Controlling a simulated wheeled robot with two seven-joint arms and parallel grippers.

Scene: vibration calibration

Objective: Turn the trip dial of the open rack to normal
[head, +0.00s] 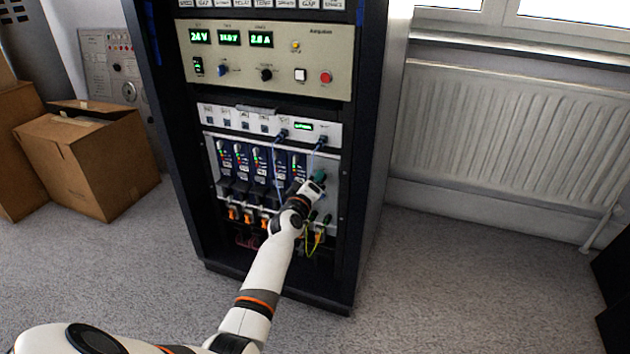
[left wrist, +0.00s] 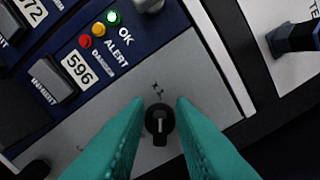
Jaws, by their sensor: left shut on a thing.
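The trip dial (left wrist: 159,119) is a small black knob with a pale pointer line on a grey panel, in the middle of the left wrist view. Small lettering stands just above it; I cannot read it surely. My left gripper (left wrist: 158,112) has teal fingers on both sides of the knob and is shut on it. In the head view my left gripper (head: 318,181) is at the lower right of the card row in the open rack (head: 372,160), and my wrist hides the dial there. My right gripper is not in view.
Beside the dial a blue module (left wrist: 65,50) carries OK, ALERT and DANGER lamps, the green one lit, and the number 596. Blue cables (head: 276,155) hang in front of the cards. Cardboard boxes (head: 85,155) stand left, a radiator (head: 490,140) right. The floor in front is clear.

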